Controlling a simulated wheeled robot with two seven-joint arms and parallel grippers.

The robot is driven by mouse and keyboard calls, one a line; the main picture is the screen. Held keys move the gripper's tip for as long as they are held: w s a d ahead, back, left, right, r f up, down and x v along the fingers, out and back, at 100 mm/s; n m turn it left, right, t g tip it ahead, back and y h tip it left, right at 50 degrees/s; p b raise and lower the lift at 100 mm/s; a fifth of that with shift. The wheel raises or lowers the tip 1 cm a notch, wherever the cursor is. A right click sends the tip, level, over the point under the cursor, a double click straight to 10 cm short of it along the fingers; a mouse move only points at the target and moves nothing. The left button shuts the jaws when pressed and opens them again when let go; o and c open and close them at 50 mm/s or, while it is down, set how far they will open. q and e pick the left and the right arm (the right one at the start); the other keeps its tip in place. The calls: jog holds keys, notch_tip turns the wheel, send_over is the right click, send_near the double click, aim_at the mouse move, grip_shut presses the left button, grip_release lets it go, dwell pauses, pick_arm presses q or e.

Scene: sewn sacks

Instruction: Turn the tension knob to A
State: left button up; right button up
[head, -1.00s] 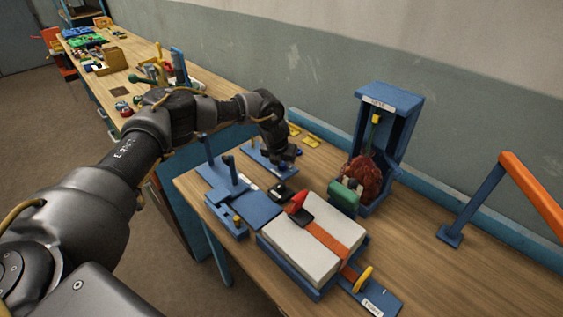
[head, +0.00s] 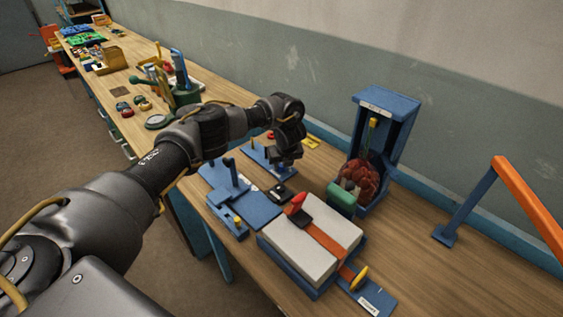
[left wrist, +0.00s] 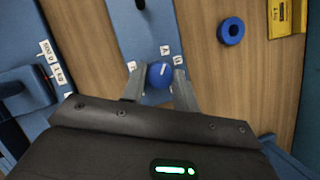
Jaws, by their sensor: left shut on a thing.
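The tension knob (left wrist: 159,75) is a small blue round knob with a white pointer line, mounted on a blue board (left wrist: 145,35). My left gripper (head: 283,164) is over the board in the head view and hides the knob there. In the left wrist view its two fingers lie on either side of the knob, shut on it. My right gripper is out of view.
A blue stand (head: 389,103) with a dark red sack is at the right. A white block with an orange strap (head: 322,237) lies in front. A blue post fixture (head: 232,178) is close at left. A blue ring (left wrist: 230,31) lies near the board.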

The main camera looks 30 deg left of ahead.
pick_arm(q)
jog(key=shift+w+n, duration=0.1)
jog(key=shift+n, duration=0.4)
jog(key=o, duration=1)
jog(key=shift+c, duration=0.2)
jog(key=shift+d+r, duration=0.1)
jog(key=shift+r, duration=0.15)
jog(key=p+v, duration=0.2)
jog(key=v, duration=0.8)
jog(key=shift+d+p, duration=0.2)
jog(key=shift+p, duration=0.15)
jog(key=shift+r, duration=0.1)
